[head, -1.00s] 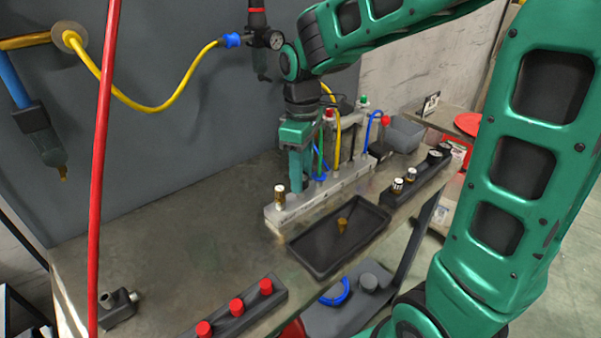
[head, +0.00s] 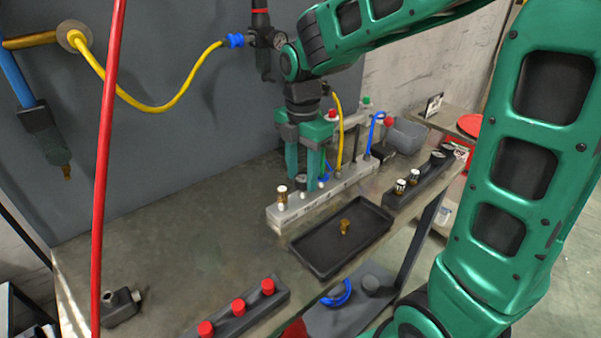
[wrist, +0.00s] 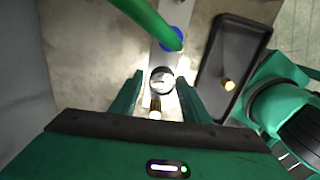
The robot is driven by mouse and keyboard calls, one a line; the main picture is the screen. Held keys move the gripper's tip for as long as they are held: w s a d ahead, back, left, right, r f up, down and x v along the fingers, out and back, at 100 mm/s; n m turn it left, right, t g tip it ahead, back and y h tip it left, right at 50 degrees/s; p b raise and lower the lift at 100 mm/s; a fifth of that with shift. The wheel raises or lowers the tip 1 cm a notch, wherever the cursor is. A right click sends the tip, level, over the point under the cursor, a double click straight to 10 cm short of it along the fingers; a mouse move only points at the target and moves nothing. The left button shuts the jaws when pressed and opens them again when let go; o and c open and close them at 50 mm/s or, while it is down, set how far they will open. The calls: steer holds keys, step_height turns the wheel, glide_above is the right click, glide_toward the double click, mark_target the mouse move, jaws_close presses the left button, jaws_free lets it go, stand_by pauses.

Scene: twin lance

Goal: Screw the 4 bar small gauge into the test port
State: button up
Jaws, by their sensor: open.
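My gripper (head: 303,176) points down over the pale grey port block (head: 345,184), its two green fingers apart. In the wrist view, a small round gauge with a white dial (wrist: 161,80) stands between the fingers (wrist: 160,92), on the block's line. The fingers look clear of it. In the head view it is a small dark shape (head: 302,183), partly hidden by the fingers. Its marking is too small to read, and whether it is fully seated cannot be told. A brass fitting with a white top (head: 281,193) stands at the block's left end, also seen in the wrist view (wrist: 156,108).
A black tray (head: 312,262) with a brass fitting (head: 344,227) lies in front of the block. A dark rack (head: 424,180) with several fittings is to the right. Yellow (head: 339,130) and blue (head: 373,130) hoses rise close by. A red-knobbed strip (head: 238,307) lies front left.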

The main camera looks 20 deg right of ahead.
steer(key=n, duration=0.5)
steer(key=shift+a+n, duration=0.1)
steer(key=shift+n, duration=0.2)
steer(key=n, duration=0.4)
steer(key=shift+w, duration=0.15)
steer(key=shift+c, duration=0.5)
